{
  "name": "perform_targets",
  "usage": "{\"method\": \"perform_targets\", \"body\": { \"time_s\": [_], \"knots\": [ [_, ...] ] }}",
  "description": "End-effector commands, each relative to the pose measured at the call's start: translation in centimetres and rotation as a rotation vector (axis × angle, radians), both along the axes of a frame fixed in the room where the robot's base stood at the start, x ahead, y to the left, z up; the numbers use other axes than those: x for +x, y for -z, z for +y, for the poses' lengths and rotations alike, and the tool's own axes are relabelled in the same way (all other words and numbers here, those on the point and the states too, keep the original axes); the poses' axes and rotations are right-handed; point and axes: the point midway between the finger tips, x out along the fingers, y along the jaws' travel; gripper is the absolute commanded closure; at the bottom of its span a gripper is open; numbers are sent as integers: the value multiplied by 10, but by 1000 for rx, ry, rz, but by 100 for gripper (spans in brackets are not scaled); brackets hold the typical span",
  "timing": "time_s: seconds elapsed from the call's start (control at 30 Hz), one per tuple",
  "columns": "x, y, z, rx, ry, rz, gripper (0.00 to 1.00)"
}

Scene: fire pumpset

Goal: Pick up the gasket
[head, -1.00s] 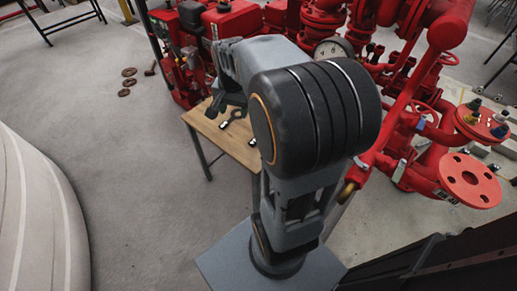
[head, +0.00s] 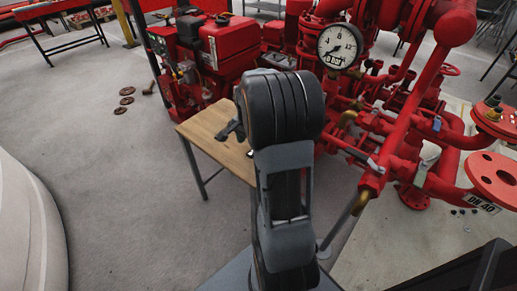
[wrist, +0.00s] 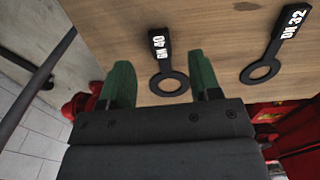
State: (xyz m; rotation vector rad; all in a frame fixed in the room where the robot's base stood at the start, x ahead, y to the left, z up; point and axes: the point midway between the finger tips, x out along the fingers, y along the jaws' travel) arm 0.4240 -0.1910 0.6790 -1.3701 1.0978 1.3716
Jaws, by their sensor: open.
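Two flat black ring gaskets with label tabs lie on the wooden table top (wrist: 110,30) in the wrist view. The gasket tagged DN 40 (wrist: 168,85) lies in the middle, its ring partly between my green fingers in the picture. The gasket tagged DN 32 (wrist: 260,72) lies to the right, outside the fingers. My gripper (wrist: 160,58) is open, with nothing seen held. I cannot tell how high the fingertips are above the wood. In the head view my arm hides most of the gripper and the gaskets; a dark shape shows over the table (head: 212,122).
The red pumpset (head: 400,150) with pipes and a round gauge (head: 340,45) stands behind and right of the table. A flange (head: 495,178) has a DN 40 label beside it. Several brown rings (head: 124,100) lie on the floor at left.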

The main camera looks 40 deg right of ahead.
Motion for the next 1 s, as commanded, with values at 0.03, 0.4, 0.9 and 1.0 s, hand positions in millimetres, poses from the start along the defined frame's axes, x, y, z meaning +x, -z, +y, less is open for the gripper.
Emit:
{"method": "perform_targets", "body": {
  "time_s": [0.03, 0.4, 0.9, 1.0],
  "knots": [
    [0, 2, 0, 0, 0, 0, 43],
    [0, 38, -3, 1, 0, 1, 43],
    [0, 53, -3, 0, -1, 0, 53],
    [0, 53, -3, 0, -1, -1, 63]
  ]
}}
